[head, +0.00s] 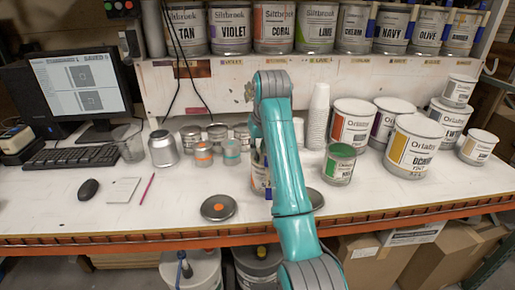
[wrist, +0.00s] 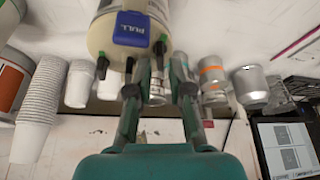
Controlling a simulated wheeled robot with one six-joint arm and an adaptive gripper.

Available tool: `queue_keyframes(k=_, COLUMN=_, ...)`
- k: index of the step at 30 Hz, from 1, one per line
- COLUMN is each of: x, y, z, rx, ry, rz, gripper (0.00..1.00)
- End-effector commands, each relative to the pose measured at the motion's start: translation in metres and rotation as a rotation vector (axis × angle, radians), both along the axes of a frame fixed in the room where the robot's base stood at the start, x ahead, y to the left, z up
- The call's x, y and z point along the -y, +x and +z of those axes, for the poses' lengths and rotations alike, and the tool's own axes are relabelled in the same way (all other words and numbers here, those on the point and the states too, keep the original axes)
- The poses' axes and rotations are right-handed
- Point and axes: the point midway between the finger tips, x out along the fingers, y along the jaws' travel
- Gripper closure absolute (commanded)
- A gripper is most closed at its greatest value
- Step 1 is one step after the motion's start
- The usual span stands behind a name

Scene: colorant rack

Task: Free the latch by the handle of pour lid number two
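My gripper (wrist: 160,68) shows in the wrist view with its two fingers apart and a gap between them. A cream container (wrist: 108,36) is close beyond the fingertips, cut off by the top edge. A blue latch handle (wrist: 132,28) marked PULL is on it, just up and left of the fingertips. I see no grip on the handle. Dark tips show on both sides of the handle. No lid number is readable. In the head view my arm hides most of a can (head: 259,176) on the bench, and my gripper is not clearly visible.
Stacked white cups (head: 318,115) and a green-topped can (head: 340,163) stand right of my arm. Small cans (head: 203,154) and a silver bottle (head: 163,148) stand left. Round lids lie in front, one with an orange centre (head: 218,208). Paint cans line the shelf.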

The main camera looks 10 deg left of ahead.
Motion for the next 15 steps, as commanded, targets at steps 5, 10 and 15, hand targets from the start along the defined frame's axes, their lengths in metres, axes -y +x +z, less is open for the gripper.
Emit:
queue_keyframes(k=5, x=-0.002, y=-0.002, z=-0.017, rx=-0.001, ry=-0.001, rz=0.001, gripper=0.8)
queue_keyframes(k=10, x=-0.003, y=-0.002, z=-0.022, rx=0.0, ry=0.0, rz=0.001, gripper=0.8)
queue_keyframes(k=15, x=-0.003, y=-0.002, z=-0.022, rx=0.0, ry=0.0, rz=0.001, gripper=0.8)
